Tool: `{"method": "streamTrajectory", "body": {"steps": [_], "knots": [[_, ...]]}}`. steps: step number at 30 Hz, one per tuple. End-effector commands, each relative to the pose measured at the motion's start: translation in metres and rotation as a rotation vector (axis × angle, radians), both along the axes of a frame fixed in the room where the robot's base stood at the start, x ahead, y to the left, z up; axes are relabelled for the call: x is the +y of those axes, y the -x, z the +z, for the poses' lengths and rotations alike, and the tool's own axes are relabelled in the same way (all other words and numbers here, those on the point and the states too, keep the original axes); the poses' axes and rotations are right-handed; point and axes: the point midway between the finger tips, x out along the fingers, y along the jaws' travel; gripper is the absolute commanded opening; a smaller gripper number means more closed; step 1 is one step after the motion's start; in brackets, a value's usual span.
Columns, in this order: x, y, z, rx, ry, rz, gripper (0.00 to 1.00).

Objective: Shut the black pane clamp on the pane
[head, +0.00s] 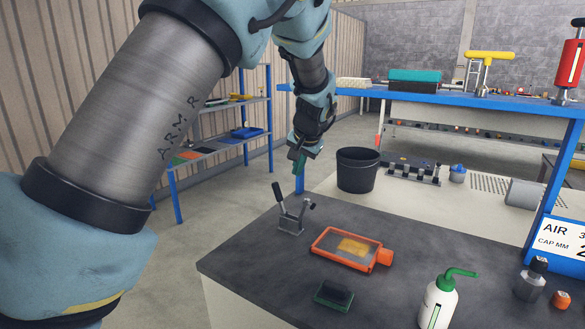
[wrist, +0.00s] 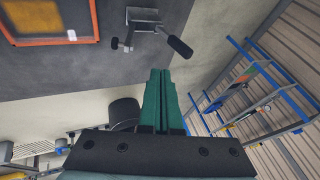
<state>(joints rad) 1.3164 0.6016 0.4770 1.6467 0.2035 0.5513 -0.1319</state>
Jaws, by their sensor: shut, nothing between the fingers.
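The pane clamp (head: 291,222) is a grey metal toggle clamp near the table's far left edge. Its black handle (head: 277,192) stands up, leaning slightly left, and its arm with a dark tip is raised on the right. The clamp also shows in the wrist view (wrist: 143,17), its handle (wrist: 177,42) pointing down right. The orange-framed pane (head: 324,250) lies flat right of the clamp; it also shows in the wrist view (wrist: 86,20). My gripper (head: 298,168) is shut and empty, above and beyond the clamp, apart from it. Its green fingers (wrist: 158,76) touch each other.
A green block with a black top (head: 333,294), a white bottle (head: 437,305) and a grey container (head: 530,280) stand on the near table. A black bin (head: 357,170) stands behind it. A blue-framed shelf (head: 268,120) is at the left.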

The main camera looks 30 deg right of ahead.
Motion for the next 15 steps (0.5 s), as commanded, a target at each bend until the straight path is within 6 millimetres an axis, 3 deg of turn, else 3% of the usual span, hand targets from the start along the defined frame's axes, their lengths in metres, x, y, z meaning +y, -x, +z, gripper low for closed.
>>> {"method": "streamTrajectory", "body": {"steps": [11,15], "knots": [[-0.006,-0.039,-0.064,0.004,-0.004,0.003,0.00],[0.005,-0.058,-0.069,0.003,-0.001,0.005,0.00]]}}
